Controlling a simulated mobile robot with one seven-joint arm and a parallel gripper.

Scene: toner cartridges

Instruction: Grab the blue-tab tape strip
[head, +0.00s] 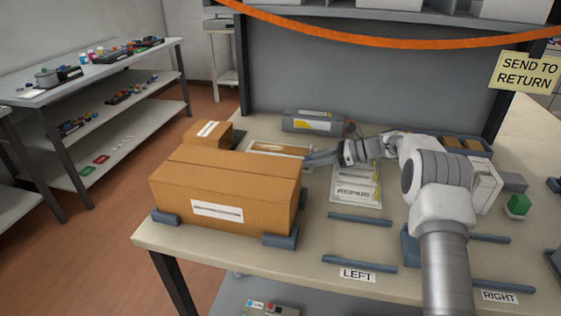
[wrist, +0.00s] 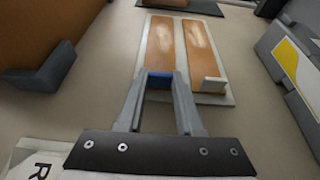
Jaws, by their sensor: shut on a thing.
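Two brown tape strips lie side by side on a pale backing card (wrist: 228,99) in the wrist view. The left one is the blue-tab tape strip (wrist: 161,45); its blue tab (wrist: 159,82) sits between my fingertips. My gripper (wrist: 160,76) is shut on the blue tab at the strip's near end. In the head view my gripper (head: 308,159) reaches to the card (head: 252,150) behind the large box, and the blue tab cannot be made out there.
A large cardboard box (head: 222,190) stands left of my gripper on corner blocks, with a smaller box (head: 207,134) behind it. A grey cartridge with a yellow label (head: 312,121) lies behind the card. A printed sheet (head: 357,188) lies to the right.

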